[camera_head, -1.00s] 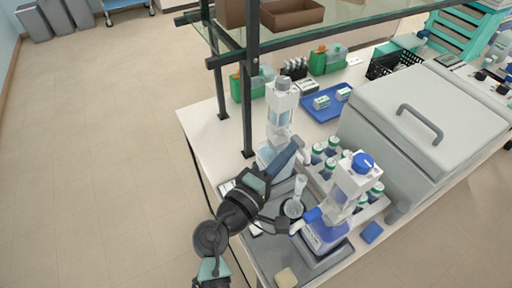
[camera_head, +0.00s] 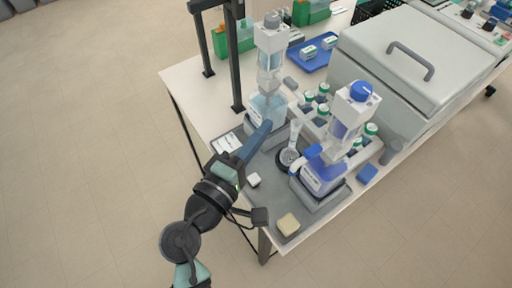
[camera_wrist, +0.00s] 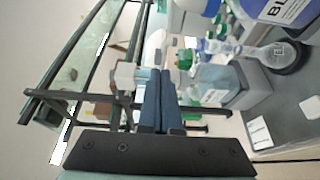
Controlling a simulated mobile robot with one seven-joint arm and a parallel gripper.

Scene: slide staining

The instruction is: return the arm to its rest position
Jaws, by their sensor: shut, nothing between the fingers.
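My gripper (camera_head: 264,128) is at the end of my arm, over the near left part of the grey tray (camera_head: 266,190) on the bench. Its blue fingers are together with nothing between them. They also show in the wrist view (camera_wrist: 160,85). The fingertips appear close in front of the clear dispenser bottle (camera_head: 268,104) in the head view; I cannot tell if they touch it. My arm comes in from the lower left, over the floor and the bench edge.
A blue-labelled dispenser bottle (camera_head: 322,174) and a small flask (camera_head: 291,152) stand to the right of my gripper. Black shelf posts (camera_head: 236,70) rise behind left. A grey lidded machine (camera_head: 400,60) fills the back right. Floor (camera_head: 80,180) at left is clear.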

